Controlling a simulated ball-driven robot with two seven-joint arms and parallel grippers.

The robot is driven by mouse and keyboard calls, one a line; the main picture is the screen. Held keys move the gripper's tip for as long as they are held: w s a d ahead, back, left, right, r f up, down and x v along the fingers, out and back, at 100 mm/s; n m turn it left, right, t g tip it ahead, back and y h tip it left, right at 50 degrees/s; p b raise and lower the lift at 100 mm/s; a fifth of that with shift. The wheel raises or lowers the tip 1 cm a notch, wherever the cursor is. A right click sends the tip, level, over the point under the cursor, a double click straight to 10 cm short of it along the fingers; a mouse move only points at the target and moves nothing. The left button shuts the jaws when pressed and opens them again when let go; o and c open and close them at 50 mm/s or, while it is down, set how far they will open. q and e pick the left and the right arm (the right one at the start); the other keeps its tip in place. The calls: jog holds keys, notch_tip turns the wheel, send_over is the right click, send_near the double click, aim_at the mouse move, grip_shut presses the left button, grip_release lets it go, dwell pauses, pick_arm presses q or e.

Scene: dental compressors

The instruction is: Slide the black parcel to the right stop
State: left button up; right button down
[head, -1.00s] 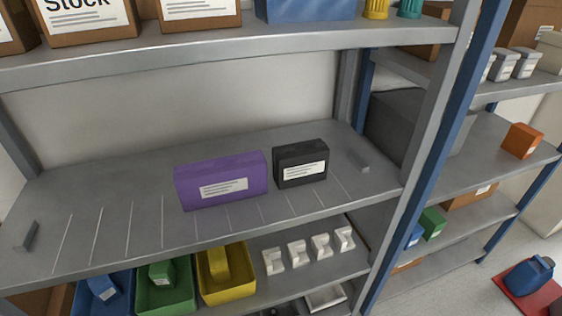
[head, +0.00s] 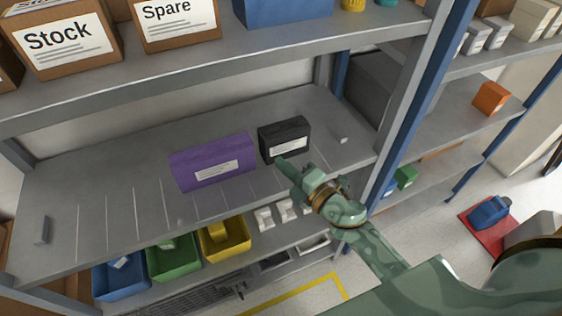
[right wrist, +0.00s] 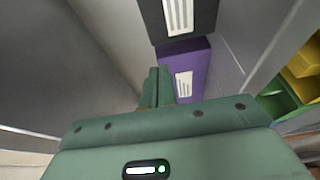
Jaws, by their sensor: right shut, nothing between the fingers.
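The black parcel (head: 297,130) with a white label stands upright on the middle shelf (head: 110,180). It also shows at the top of the right wrist view (right wrist: 200,22). The shut fingers also show in the right wrist view (right wrist: 157,82). My left gripper is out of view.
A purple parcel (head: 190,170) stands just left of the black one. Another grey stop (head: 42,230) is at the shelf's left end. Upper shelf (head: 250,67) is overhead, a post (head: 395,110) is at the right, and coloured bins (head: 120,282) are below.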

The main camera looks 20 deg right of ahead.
aim_at(297, 135)
jog(key=x, duration=0.7)
jog(key=shift+w+a, duration=0.1)
jog(key=shift+w, duration=0.1)
jog(key=d, duration=1)
jog(key=shift+w+d+b, duration=0.15)
jog(key=shift+d+b, duration=0.05)
jog(key=shift+b, duration=0.2)
jog(key=shift+f, duration=0.1)
